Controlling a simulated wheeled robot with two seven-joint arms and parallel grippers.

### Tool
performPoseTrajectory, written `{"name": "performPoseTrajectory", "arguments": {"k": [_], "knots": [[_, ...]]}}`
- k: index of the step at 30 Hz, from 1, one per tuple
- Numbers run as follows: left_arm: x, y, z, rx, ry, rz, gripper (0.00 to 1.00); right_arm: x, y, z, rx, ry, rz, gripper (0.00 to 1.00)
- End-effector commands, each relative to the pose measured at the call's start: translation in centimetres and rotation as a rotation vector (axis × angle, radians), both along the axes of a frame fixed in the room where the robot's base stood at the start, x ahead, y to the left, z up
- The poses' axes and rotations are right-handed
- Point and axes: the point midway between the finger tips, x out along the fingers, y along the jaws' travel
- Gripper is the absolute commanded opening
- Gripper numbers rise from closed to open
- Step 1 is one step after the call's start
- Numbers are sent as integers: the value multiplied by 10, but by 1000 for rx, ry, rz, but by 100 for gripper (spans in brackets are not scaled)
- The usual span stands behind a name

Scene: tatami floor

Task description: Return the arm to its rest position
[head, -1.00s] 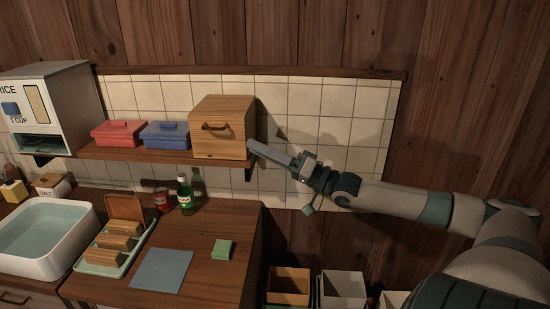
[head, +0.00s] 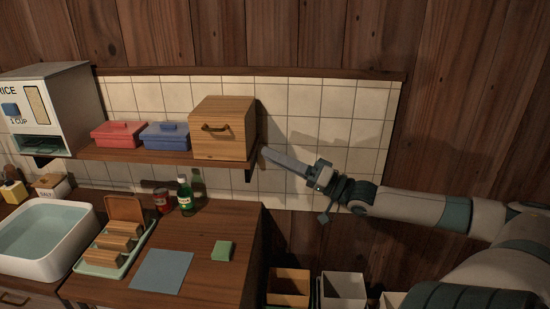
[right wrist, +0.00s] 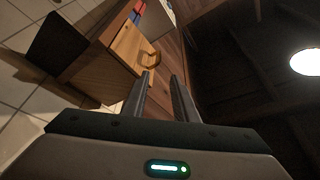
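My right gripper (head: 284,160) is in the air just right of the shelf's end, in front of the tiled wall. In the right wrist view its two fingers (right wrist: 165,95) stand apart with nothing between them. The wooden box (head: 222,135) with a dark handle sits on the shelf's right end, left of the fingertips and apart from them. It also shows in the right wrist view (right wrist: 128,58), beyond the fingers. My left gripper is not in view.
The shelf (head: 130,153) also holds a red box (head: 117,137), a blue box (head: 165,138) and a rice dispenser (head: 60,100). Below, the counter (head: 205,265) bears a basin (head: 45,237), a green bottle (head: 185,197) and a green sponge (head: 222,251). Open bins (head: 344,289) stand at lower right.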

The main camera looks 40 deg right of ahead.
Motion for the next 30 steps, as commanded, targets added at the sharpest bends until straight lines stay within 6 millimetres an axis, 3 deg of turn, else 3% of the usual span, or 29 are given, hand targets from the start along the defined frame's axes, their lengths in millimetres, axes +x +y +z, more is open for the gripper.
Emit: {"name": "performPoseTrajectory", "arguments": {"k": [14,19,23,26,30], "knots": [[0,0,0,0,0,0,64,0,0,-1,-1,1,-2,26],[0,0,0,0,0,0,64,-3,3,-20,-29,33,-20,26],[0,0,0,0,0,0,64,-10,10,-61,-94,104,-58,26],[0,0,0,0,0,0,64,-21,21,-107,-174,185,-94,26],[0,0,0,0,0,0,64,-46,44,-184,-322,327,-136,26]]}}
